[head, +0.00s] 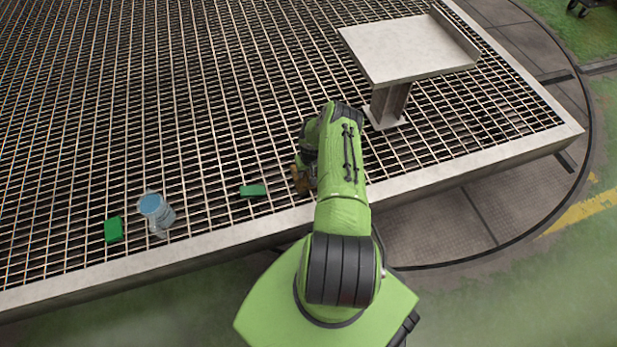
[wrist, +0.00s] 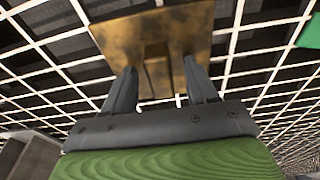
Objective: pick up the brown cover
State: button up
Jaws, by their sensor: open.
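The brown cover (wrist: 150,30) is a worn, brass-brown plate with an upright rib on its near side, at the top of the wrist view. A small brown part of it (head: 300,180) shows in the head view beside my arm, which hides the rest. My gripper (wrist: 159,66) is open. Its two dark fingers stand on either side of the rib, with a visible gap to it on both sides. Whether the fingertips touch the plate is not clear.
The floor is a metal grating (head: 150,90) with a pale raised edge. A green block (head: 253,190) lies left of my arm. A blue-grey cup (head: 156,213) and another green block (head: 114,229) are further left. A pale pedestal table (head: 408,50) stands behind, right. Grating beyond is clear.

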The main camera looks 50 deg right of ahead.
jog(key=shift+r, duration=0.15)
grip_shut()
jog(key=shift+r, duration=0.1)
